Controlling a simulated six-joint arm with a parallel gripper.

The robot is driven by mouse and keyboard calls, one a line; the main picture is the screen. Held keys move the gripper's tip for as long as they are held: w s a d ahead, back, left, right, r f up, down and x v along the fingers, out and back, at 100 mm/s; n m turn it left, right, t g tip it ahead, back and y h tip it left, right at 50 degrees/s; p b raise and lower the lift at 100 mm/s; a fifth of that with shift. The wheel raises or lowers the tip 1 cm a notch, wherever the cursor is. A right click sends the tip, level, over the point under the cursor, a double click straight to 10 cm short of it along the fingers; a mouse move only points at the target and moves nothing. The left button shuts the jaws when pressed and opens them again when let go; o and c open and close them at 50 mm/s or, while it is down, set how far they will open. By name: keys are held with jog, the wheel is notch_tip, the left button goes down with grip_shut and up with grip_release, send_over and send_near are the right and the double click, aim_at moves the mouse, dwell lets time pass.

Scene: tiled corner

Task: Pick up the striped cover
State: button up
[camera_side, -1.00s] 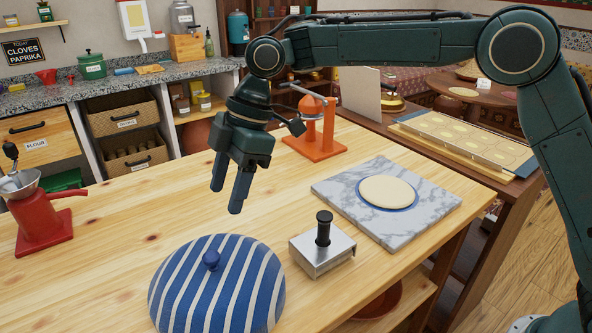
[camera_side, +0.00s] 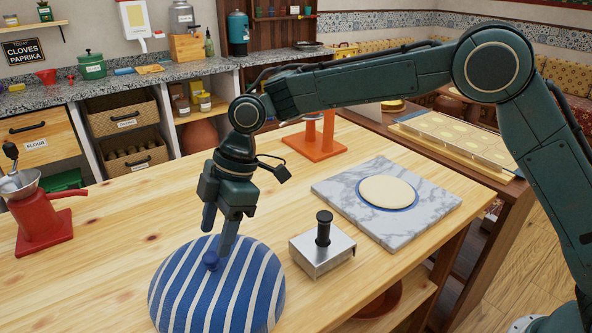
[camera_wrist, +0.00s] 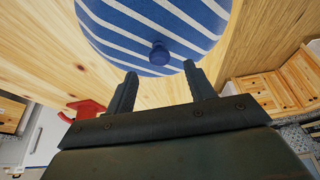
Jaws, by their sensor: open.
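The striped cover (camera_side: 217,290) is a blue and white dome with a round blue knob (camera_side: 211,260) on top. It sits on the wooden table near the front edge in the side view. My gripper (camera_side: 216,240) is above the cover, pointing down, with its fingers open and empty close to the knob. In the wrist view the cover (camera_wrist: 150,25) fills the upper middle, and the knob (camera_wrist: 159,53) lies beyond and roughly between the two fingertips of my gripper (camera_wrist: 160,72). I cannot tell whether a finger touches the cover.
A metal press with a black handle (camera_side: 322,250) stands just right of the cover. A marble slab (camera_side: 335,190) with pale dough (camera_side: 386,190) lies further right. A red grinder (camera_side: 45,220) stands at left and an orange stand (camera_side: 315,145) behind. The table's middle left is clear.

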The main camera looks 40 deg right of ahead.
aim_at(211, 255)
jog(key=shift+x, duration=2.05)
jog(key=shift+d, duration=0.1)
grip_shut()
